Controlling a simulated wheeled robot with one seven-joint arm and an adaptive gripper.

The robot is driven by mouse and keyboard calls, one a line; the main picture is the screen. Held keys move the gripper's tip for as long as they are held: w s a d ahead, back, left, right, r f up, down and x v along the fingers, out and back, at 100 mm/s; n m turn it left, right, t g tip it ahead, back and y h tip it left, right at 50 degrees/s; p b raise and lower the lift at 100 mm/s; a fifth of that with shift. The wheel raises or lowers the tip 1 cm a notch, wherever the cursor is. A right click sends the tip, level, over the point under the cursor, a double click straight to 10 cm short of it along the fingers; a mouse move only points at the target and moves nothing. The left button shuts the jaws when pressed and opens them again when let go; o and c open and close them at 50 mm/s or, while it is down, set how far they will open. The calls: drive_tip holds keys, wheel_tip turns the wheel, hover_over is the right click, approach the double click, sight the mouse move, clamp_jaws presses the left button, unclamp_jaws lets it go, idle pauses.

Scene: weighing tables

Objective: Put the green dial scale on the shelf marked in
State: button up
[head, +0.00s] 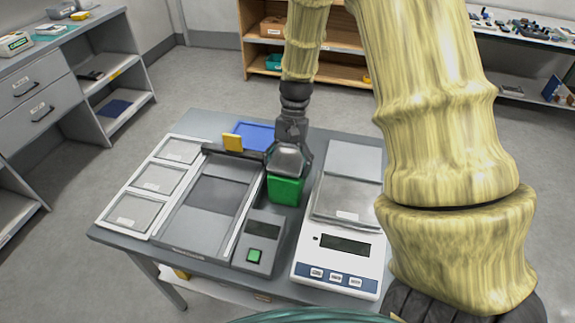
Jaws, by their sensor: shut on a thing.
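My gripper (290,158) points down over the weighing table and is shut on a green box-shaped thing (285,190), which I take to be the green dial scale. Its dial face is not visible, and the gripper covers its top. It is between the grey tray and the white digital scale. I cannot tell whether it touches the table or hangs just above it. No shelf marking "in" can be read. A wooden shelf unit (262,64) stands at the back, and a grey unit with open shelves (122,108) stands at the left.
The grey table (110,238) holds a white digital scale (340,270), a grey tray (216,195), a small grey device with a green button (258,241), three framed pans at left, a blue tray (259,133) and a yellow block (232,142). Floor between table and shelves is clear.

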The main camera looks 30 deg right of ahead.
drive_tip(key=o, duration=2)
drive_tip(key=shift+f, duration=0.1)
